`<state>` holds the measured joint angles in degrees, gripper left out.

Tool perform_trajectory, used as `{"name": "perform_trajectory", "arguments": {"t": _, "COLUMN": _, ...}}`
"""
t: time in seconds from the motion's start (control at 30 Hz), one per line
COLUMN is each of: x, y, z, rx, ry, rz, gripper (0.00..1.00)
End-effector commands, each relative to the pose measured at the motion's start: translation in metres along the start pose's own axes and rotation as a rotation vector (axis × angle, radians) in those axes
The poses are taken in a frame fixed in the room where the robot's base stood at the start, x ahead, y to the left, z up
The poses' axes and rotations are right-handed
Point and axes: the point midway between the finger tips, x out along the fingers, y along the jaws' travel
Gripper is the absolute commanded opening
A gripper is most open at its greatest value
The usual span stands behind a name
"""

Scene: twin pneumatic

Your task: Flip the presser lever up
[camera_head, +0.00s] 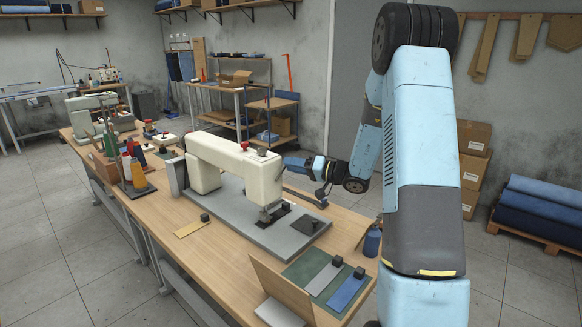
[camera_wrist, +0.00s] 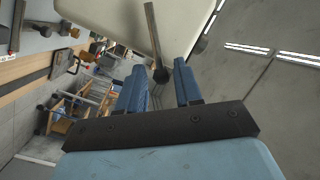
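The cream sewing machine (camera_head: 235,168) stands on a grey plate on the wooden table; its underside or side (camera_wrist: 120,15) fills the top of the wrist view. The presser lever (camera_wrist: 153,35) is a thin dark rod with a dark knob, hanging down from the cream body in the wrist view. My gripper (camera_head: 290,163) is at the machine's head end, on its far side. In the wrist view my gripper (camera_wrist: 160,65) has its two blue fingers apart. The knob shows between the fingertips, with gaps on both sides; I cannot tell the depth.
A second machine (camera_head: 95,112) stands at the far left.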

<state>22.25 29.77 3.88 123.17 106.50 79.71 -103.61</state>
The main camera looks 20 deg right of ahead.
Motion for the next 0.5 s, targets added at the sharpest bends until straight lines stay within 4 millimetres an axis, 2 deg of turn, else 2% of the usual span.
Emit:
{"name": "perform_trajectory", "arguments": {"t": 0.2, "x": 0.0003, "y": -0.0001, "z": 0.0002, "rx": 0.000, "ry": 0.000, "rz": 0.000, "gripper": 0.34}}
{"name": "perform_trajectory", "arguments": {"t": 0.5, "x": 0.0004, "y": -0.0001, "z": 0.0004, "rx": 0.000, "ry": -0.001, "rz": 0.000, "gripper": 0.05}}
